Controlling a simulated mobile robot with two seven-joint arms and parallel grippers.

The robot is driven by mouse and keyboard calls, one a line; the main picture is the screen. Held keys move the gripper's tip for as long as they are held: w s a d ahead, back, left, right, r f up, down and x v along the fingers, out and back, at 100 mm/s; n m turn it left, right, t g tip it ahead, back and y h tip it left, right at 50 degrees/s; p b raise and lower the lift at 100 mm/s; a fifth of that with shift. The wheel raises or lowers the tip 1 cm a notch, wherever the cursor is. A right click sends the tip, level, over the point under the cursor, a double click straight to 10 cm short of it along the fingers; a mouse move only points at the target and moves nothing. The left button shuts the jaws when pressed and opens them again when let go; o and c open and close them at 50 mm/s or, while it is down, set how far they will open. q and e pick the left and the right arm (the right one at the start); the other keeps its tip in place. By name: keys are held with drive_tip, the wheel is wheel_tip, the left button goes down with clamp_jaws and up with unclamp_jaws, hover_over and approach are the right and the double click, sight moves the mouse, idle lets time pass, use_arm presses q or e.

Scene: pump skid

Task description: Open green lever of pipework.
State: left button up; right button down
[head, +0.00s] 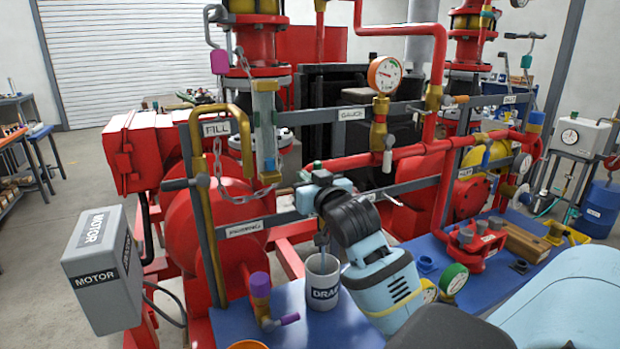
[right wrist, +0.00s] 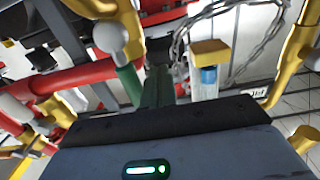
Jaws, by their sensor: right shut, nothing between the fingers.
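The green lever (right wrist: 129,86) shows in the right wrist view as a short green handle running down from a pale round knob. In the head view only a small green part (head: 318,166) shows, just above my right gripper, and most of the lever is hidden. My right gripper (head: 319,180) is shut and empty at the pipework, its fingers pointing away from me. In the right wrist view its dark fingers (right wrist: 158,86) are close beside the lever on the right. I cannot tell whether they touch it. My left gripper is not in view.
A sight glass (head: 264,125) with a chain hangs left of the gripper. A gauge (head: 385,74) and red pipe (head: 375,158) stand behind and right. Below are a grey DRAIN cup (head: 323,282) and a purple-handled valve (head: 260,285) on the blue skid (head: 230,328).

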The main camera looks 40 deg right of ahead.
drive_tip(key=v, duration=0.9)
idle(0.6)
idle(0.4)
